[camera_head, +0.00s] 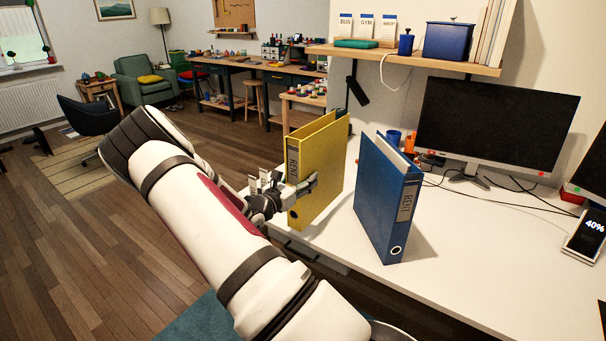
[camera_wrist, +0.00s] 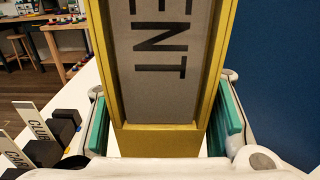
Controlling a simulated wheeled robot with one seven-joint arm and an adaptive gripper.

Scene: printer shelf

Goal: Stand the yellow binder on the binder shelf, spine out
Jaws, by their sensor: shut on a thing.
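The yellow binder (camera_head: 325,165) is upright at the left edge of the white desk, with its grey-labelled spine toward my arm. My gripper (camera_head: 300,190) is shut on it across the lower spine. In the wrist view, the green finger pads of my gripper (camera_wrist: 161,135) flank the yellow binder (camera_wrist: 160,142), whose label shows "ENT". Whether the binder's bottom touches the desk is not clear. A wooden wall shelf (camera_head: 395,58) is above the desk; I cannot tell whether it is the binder shelf.
A blue binder (camera_head: 375,205) stands on the white desk (camera_head: 455,270), just right of the yellow one. A monitor (camera_head: 495,120), cables and a phone (camera_head: 587,235) are farther right. Small cards (camera_wrist: 40,130) stand left of my gripper. The desk's front middle is clear.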

